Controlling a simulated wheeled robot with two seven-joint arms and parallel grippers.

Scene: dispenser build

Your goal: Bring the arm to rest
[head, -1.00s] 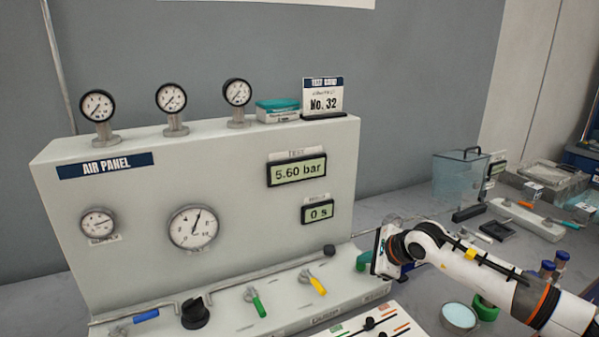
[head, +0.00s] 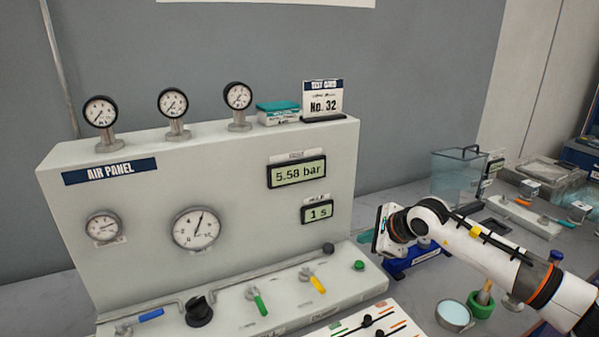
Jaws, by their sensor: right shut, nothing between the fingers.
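My right arm comes in from the right edge, and its gripper (head: 381,231) is just right of the air panel's front ledge. It is shut and empty, above the bench and apart from the green button (head: 359,265) on the ledge. Its fingertips are hard to make out from this angle. The air panel (head: 130,215) carries dials, a pressure display (head: 297,172) reading 5.58 bar and a timer display (head: 317,212) reading 1 s. My left gripper is not in view.
Below my right arm are a blue stand (head: 400,268), a round dish (head: 454,314) and a green holder (head: 482,306). A clear box (head: 457,175) stands behind the arm. Blue, green and yellow handles, a black knob (head: 198,312) and a slider board (head: 372,320) are in front.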

